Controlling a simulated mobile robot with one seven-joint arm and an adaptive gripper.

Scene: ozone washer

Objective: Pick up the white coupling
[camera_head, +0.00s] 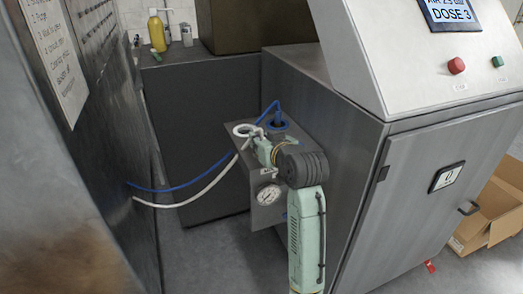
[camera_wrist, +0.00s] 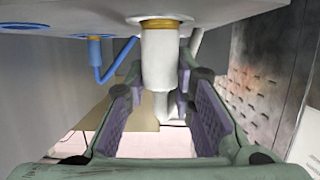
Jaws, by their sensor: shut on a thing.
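The white coupling (camera_wrist: 161,58) hangs upright under a pale plate in the wrist view, with a yellowish ring at its top and a white hose elbow below. My gripper (camera_wrist: 160,80) has its purple-padded fingers on either side of it, shut on it. In the head view, a white ring (camera_head: 241,130) and the white hose (camera_head: 195,201) show at the grey bracket. My gripper (camera_head: 262,146) reaches it from the front right and partly hides the coupling.
A blue coupling (camera_head: 278,125) with a blue hose (camera_head: 170,189) sits close to the right of it. A round pressure gauge (camera_head: 268,194) is on the bracket front. Cabinets stand close on both sides. An open cardboard box (camera_head: 490,212) lies at the far right.

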